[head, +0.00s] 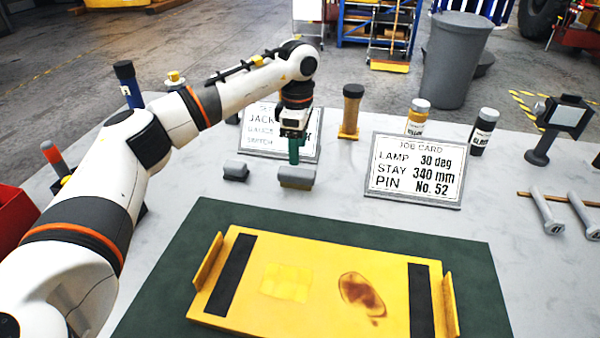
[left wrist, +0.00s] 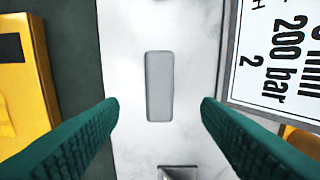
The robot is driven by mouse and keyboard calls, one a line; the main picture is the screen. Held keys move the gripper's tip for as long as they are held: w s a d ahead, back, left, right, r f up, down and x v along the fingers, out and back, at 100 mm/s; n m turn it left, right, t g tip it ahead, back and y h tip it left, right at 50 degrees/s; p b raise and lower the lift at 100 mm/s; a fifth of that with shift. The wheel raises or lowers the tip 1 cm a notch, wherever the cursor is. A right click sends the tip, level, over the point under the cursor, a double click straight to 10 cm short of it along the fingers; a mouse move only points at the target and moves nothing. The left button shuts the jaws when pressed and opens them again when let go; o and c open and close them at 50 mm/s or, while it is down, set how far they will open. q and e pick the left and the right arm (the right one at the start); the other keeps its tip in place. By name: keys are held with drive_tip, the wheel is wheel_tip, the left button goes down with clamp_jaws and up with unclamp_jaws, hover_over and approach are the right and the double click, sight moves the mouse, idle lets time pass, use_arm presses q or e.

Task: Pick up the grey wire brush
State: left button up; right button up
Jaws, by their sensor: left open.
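The grey wire brush (head: 296,178) seems to be the grey-topped block with a brownish front side on the pale table, between the card stand and the green mat. My left gripper (head: 293,160) points down just above and behind it in the head view. In the left wrist view a plain grey rectangle (left wrist: 160,87), which I take to be the brush's top, lies ahead between the open green fingers (left wrist: 160,105). The fingers stand apart on either side with nothing between them. My right gripper is not in view.
A smaller dark grey block (head: 235,171) lies left of the brush. A card stand (head: 260,140) stands close behind my gripper, and a job card (head: 415,170) stands to the right. A yellow tray (head: 322,302) lies on the green mat (head: 465,262) in front.

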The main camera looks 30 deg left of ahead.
sight(297, 170)
use_arm(q)
wheel_tip(297, 170, down, 9)
drive_tip(key=shift+a+p, duration=0.15)
drive_tip(key=shift+p, duration=0.4)
drive_tip(key=c, duration=1.1)
drive_tip(key=shift+r, duration=0.1)
wheel_tip(297, 170, up, 10)
drive_tip(key=shift+b, duration=0.45)
